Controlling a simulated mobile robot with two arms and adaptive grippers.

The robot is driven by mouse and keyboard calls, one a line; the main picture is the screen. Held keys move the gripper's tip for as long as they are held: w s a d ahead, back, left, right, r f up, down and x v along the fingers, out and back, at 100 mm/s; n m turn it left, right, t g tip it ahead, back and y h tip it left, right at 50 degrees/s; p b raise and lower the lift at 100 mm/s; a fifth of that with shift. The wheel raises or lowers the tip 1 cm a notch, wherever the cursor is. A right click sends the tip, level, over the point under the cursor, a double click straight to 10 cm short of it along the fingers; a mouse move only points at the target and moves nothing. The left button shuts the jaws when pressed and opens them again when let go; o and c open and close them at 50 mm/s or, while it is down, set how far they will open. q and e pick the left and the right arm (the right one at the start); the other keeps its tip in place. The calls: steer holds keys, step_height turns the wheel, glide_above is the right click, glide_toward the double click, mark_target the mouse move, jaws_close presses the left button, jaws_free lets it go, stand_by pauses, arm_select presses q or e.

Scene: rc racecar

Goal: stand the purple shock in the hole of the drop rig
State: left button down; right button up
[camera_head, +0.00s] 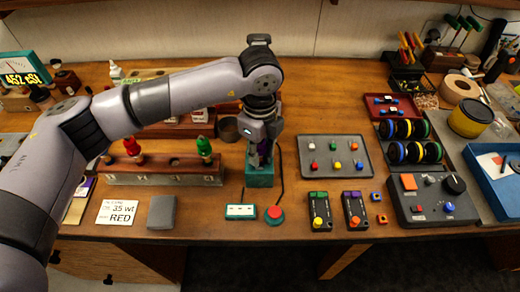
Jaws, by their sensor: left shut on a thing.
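My left gripper (261,152) points straight down near the middle of the table, shut on the purple shock (263,156). Only slivers of the purple shock show between the fingers. Directly below is the teal block of the drop rig (259,178). The fingers and shock hide the hole, so I cannot tell whether the shock's lower end is in it or just above it. My right gripper is not in view.
A wooden rack (165,178) with a red shock (132,147) and a green shock (204,146) stands left of the rig. In front lie a small white-topped box (240,211) and a red button (274,213) with cables. A grey tray (337,171) of coloured pieces lies right.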

arm_select(q)
steer(key=c, duration=1.2)
jaws_free()
steer(key=shift+c, duration=0.2)
step_height(320, 180, up, 12)
steer(key=shift+r, duration=0.1)
